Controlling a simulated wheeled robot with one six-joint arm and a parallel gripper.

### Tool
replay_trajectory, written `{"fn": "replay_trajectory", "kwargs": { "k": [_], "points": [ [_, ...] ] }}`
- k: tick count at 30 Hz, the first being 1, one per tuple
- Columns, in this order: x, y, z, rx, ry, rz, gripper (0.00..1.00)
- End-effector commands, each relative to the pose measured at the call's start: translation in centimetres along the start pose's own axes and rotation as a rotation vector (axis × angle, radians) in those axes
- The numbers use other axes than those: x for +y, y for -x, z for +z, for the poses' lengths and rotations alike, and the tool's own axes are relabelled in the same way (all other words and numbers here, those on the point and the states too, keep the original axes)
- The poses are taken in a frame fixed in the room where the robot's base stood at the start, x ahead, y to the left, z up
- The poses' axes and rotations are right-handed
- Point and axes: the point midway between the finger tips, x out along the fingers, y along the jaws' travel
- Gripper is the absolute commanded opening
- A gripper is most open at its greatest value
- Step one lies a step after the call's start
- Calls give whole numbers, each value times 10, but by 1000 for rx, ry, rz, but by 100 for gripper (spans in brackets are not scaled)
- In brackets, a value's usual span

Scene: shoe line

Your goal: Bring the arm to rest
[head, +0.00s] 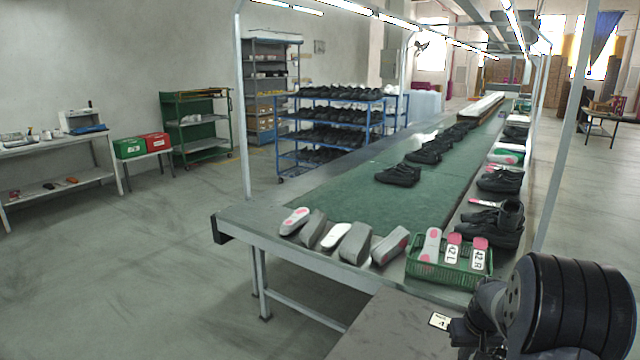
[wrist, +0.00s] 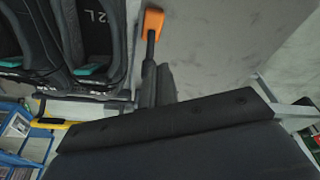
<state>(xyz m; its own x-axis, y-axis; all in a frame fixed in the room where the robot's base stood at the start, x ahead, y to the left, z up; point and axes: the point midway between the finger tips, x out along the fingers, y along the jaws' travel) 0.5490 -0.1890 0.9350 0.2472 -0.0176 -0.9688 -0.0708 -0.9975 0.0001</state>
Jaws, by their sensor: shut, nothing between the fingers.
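My arm's black rounded joint fills the lower right of the head view, beside the near end of the shoe line, with smaller grey and black arm parts to its left. The fingers cannot be made out there. In the wrist view my gripper (wrist: 158,80) shows as dark fingers close together in front of a wide dark body, with nothing held between them. Beyond the fingers is a dark rod with an orange end (wrist: 152,24). Black shoes (wrist: 95,35) with teal marks lie at upper left.
The green-topped line (head: 340,200) carries black shoes (head: 398,175). Grey and white shoe forms stand along its near edge, beside a green basket (head: 425,270) holding labelled insoles. A blue shoe rack (head: 280,150) stands behind. Open floor (head: 130,260) lies to the left.

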Motion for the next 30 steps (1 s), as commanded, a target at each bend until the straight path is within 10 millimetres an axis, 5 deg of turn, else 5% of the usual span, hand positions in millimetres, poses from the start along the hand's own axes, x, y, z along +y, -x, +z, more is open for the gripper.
{"fn": "replay_trajectory", "kwargs": {
  "k": [5,17,30],
  "points": [
    [0,13,-3,-1,0,0,0],
    [0,10,-2,-1,0,0,0],
    [0,-38,10,-2,0,-1,0]
  ]
}}
